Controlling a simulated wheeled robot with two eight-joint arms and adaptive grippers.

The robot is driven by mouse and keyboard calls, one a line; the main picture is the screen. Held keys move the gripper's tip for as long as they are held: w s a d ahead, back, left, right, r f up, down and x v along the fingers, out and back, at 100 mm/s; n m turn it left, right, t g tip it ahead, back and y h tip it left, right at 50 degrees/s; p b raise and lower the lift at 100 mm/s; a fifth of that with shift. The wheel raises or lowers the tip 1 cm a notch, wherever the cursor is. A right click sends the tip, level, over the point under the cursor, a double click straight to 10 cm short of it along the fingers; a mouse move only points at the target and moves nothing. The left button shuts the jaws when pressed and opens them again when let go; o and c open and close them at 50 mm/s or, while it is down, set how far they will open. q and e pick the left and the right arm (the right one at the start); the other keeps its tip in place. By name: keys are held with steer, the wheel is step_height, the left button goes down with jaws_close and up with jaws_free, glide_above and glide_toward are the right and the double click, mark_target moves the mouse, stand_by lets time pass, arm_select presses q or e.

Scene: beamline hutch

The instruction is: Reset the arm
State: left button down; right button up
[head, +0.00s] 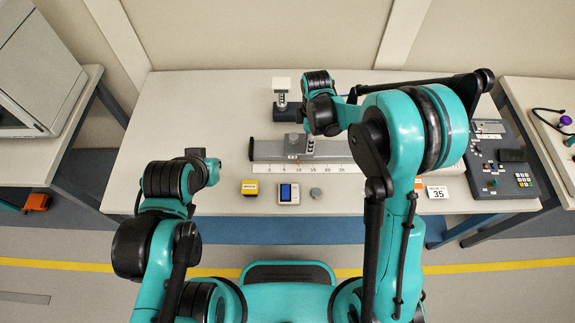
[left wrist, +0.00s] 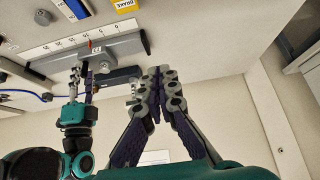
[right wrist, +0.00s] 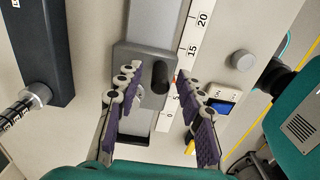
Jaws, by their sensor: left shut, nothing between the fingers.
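My left gripper (left wrist: 160,72) is shut and empty, its two fingers together in the left wrist view. In the head view my left arm is raised at the left front of the table, with its wrist apart from the objects there. No contact with the carriage shows.
A numbered scale (head: 262,168) runs along the rail. A control panel (head: 500,165) is at the right. The table's left part is clear.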

arm_select(q)
steer(key=shift+w, duration=0.1)
steer(key=w+d+f+g, duration=0.1)
steer(key=d+f+g, duration=0.1)
steer(key=f, duration=0.2)
steer(key=w+d+f+g, duration=0.1)
steer(key=w+f+g, duration=0.1)
steer(key=f, duration=0.3)
steer(key=w+d+f+g, duration=0.1)
steer(key=d+f+g, duration=0.1)
steer(key=f+g, duration=0.1)
steer(key=shift+w+d+f, duration=0.15)
steer(key=shift+d+f, duration=0.05)
steer(key=shift+f, duration=0.25)
steer(key=shift+w+d+f, duration=0.1)
steer(key=shift+d+f, duration=0.05)
steer(key=shift+f, duration=2.8)
steer(key=shift+r, duration=0.1)
step_height(320, 180, up, 7)
